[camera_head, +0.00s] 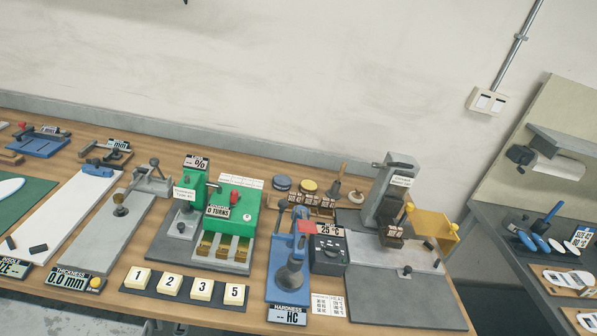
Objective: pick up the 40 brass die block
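Several small brass-coloured blocks (222,247) sit side by side in slots at the front of a green machine (229,215) on the wooden bench. No number 40 can be read on them at this size, so I cannot tell which one is the 40 brass die block. My gripper is not clearly in view; only a tiny dark tip shows at the top edge, and I cannot tell what it is.
The wooden bench (330,179) is crowded. A blue hardness tester (288,270) and a grey press (392,200) stand right of the green machine. Number tiles (170,281) lie in front of it. A second, dark bench (500,250) stands at right.

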